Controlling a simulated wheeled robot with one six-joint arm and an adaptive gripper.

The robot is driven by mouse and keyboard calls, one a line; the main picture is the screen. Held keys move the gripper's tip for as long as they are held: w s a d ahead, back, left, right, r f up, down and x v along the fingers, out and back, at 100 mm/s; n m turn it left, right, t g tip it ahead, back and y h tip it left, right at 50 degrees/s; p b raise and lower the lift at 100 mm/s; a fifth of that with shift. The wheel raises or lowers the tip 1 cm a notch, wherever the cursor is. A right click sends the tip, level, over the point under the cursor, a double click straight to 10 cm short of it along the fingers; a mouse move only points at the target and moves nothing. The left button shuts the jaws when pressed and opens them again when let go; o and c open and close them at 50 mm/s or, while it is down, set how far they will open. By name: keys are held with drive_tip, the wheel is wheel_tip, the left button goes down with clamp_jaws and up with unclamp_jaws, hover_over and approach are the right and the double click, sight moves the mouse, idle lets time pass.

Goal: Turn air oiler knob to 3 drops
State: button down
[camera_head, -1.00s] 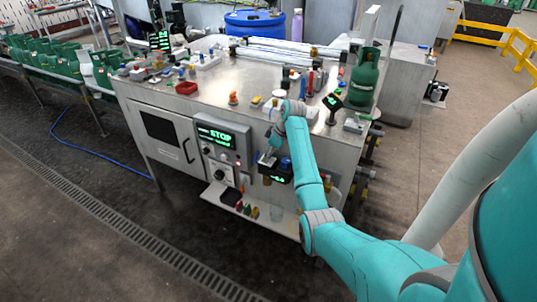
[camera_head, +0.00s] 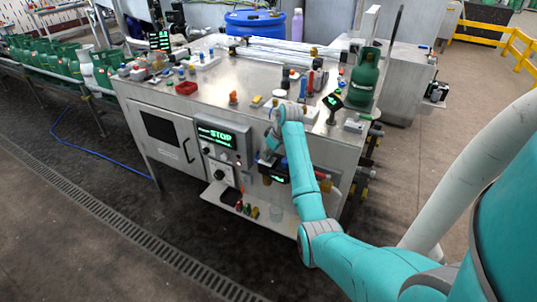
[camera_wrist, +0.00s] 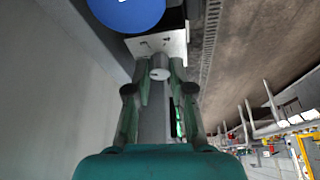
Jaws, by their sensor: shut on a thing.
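My gripper (camera_wrist: 160,82) points at the front of the metal cabinet (camera_head: 265,75). In the wrist view its two fingers are closed on a small silver round knob (camera_wrist: 160,73), which stands out from a silver block (camera_wrist: 165,45). A blue disc (camera_wrist: 127,10) is just beyond, at the top. In the head view my gripper (camera_head: 268,156) is at a dark unit with a green display (camera_head: 278,178) on the cabinet front. My arm partly hides this unit, and the drop reading cannot be made out.
A control panel reading STOP (camera_head: 217,136) is left of my gripper, above a low shelf (camera_head: 232,198). A green gas cylinder (camera_head: 364,78) and small fittings stand on the cabinet top. The floor in front is clear.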

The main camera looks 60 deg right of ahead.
drive_tip(key=m+h, duration=0.1)
drive_tip(key=m, duration=0.2)
drive_tip(key=m+g+h, duration=0.1)
drive_tip(key=m, duration=0.3)
drive_tip(key=shift+a, duration=0.15)
idle(0.3)
drive_tip(key=c, duration=1)
unclamp_jaws()
drive_tip(key=shift+h, duration=0.3)
drive_tip(key=v, duration=1.2)
drive_tip(key=shift+w, duration=0.15)
